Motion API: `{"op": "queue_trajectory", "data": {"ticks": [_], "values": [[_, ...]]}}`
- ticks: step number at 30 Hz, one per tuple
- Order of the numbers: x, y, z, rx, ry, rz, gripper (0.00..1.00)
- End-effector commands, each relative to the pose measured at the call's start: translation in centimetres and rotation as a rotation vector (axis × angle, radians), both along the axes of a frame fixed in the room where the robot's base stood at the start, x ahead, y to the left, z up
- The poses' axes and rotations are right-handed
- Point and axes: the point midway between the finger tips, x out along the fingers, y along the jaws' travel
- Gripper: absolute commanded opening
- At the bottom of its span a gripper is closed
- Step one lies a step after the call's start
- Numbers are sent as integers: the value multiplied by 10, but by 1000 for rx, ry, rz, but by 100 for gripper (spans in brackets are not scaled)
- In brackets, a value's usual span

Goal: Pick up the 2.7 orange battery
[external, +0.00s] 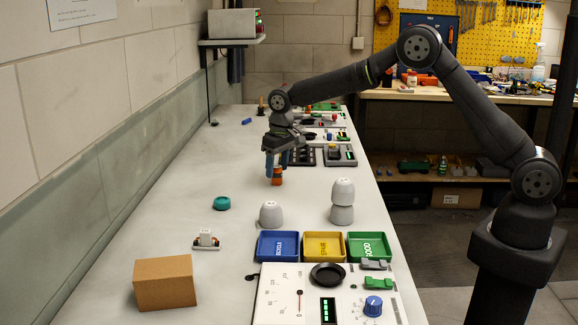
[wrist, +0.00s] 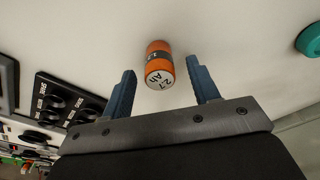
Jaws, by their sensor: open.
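The orange battery (wrist: 159,58) has a dark band and a pale end marked "2.7 Ah" in the wrist view. It is on the white bench, ahead of and between the two blue fingers of my gripper (wrist: 163,88). The fingers are apart, with a gap on each side of the battery. In the external view the battery (external: 277,177) shows as a small orange and dark cylinder just below my gripper (external: 276,160). The fingers partly cover its top there.
A teal round object (external: 221,203) lies to the left. Black panels with knobs (external: 339,155) sit right of my gripper. A cardboard box (external: 165,283) is front left.

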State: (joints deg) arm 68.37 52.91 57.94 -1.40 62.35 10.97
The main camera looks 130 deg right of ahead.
Motion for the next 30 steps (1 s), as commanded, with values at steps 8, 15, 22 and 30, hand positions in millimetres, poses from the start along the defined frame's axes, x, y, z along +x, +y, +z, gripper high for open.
{"op": "queue_trajectory", "data": {"ticks": [8,15,22,30], "values": [[1,-3,-26,-1,-2,1,55],[1,-3,-25,-1,-2,1,32],[1,-3,-25,-2,-2,1,4],[1,-4,-20,-3,-2,1,4]]}}
